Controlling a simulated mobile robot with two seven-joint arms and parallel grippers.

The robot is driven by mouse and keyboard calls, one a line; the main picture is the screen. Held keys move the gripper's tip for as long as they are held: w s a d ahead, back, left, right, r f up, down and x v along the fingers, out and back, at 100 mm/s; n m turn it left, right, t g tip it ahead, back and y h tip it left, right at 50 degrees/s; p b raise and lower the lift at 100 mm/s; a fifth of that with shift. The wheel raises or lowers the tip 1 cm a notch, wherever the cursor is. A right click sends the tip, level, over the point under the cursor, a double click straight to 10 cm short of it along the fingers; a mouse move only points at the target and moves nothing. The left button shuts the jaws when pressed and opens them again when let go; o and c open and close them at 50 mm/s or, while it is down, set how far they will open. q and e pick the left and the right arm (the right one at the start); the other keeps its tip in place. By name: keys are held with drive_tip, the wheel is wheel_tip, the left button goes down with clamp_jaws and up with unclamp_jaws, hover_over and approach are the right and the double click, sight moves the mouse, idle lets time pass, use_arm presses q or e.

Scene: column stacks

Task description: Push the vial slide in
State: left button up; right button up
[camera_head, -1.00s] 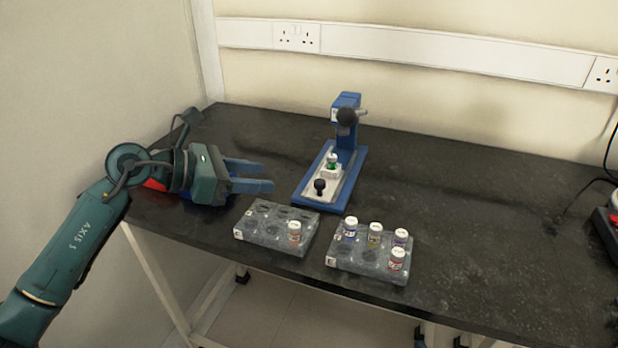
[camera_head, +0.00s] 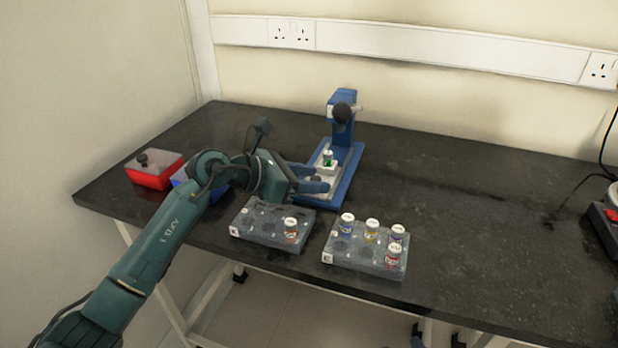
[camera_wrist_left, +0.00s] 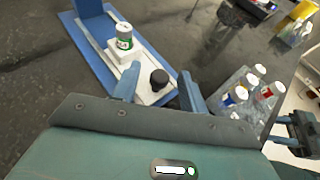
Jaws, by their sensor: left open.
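The blue press (camera_head: 343,120) stands at the middle back of the bench with a white slide (camera_head: 326,172) on its base. A vial with a green band (camera_head: 328,157) stands upright in the holder on the slide; it also shows in the left wrist view (camera_wrist_left: 124,36). The slide's black knob (camera_wrist_left: 159,79) is at its near end. My left gripper (camera_head: 317,178) is open at the near end of the slide. In the wrist view its blue fingers lie either side of the knob; contact is not clear. In the head view the gripper hides the knob.
Two grey racks stand in front: the left rack (camera_head: 262,240) holds one vial, the right rack (camera_head: 345,261) several. A red box (camera_head: 152,178) and a blue box (camera_head: 182,183) stand at left, the blue partly behind my arm. The bench's right side is mostly clear.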

use_arm(q)
clamp_jaws()
idle(0.3)
